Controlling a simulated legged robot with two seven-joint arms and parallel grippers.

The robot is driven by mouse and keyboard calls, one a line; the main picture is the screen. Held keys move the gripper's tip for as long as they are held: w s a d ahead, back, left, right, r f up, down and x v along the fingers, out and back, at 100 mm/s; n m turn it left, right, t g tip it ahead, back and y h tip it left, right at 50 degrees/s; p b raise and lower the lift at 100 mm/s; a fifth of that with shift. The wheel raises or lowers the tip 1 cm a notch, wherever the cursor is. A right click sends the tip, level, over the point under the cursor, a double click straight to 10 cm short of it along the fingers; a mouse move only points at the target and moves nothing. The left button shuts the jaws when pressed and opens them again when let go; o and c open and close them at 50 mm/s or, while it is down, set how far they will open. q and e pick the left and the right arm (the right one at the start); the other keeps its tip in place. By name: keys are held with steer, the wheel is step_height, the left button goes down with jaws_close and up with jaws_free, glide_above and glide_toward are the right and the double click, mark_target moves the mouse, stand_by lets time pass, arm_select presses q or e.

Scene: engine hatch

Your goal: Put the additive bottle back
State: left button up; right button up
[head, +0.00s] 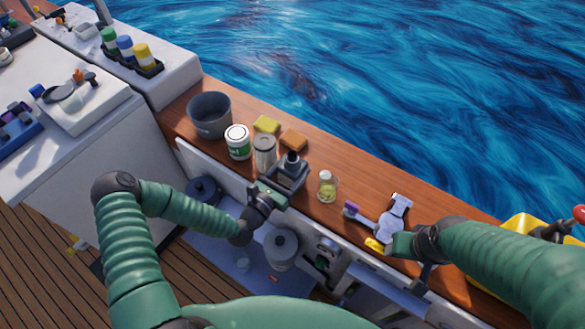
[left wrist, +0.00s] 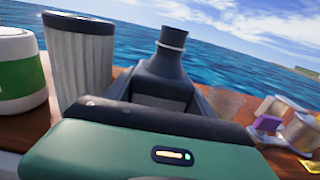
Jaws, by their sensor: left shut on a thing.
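The dark grey bottle (head: 291,160), which I take to be the additive bottle, stands upright with a narrow neck and cap at the wooden ledge. My left gripper (head: 286,179) is shut on its body, with a dark finger on either side. In the left wrist view the bottle (left wrist: 165,72) rises straight ahead between the fingers; its lower part is hidden by the gripper. I cannot tell whether its base touches the ledge. My right gripper (head: 399,244) is by a silver-white object (head: 395,213) farther right; its jaw state is unclear.
On the wooden ledge (head: 345,160) are a grey bucket (head: 210,116), a white-green tub (head: 238,142), a ribbed metal can (head: 264,152), two sponges (head: 266,125) and a small jar (head: 327,186). Below is an open compartment with a grey pot (head: 281,247). Water lies beyond the ledge.

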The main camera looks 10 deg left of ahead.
arm_select(q)
steer(key=o, duration=1.8)
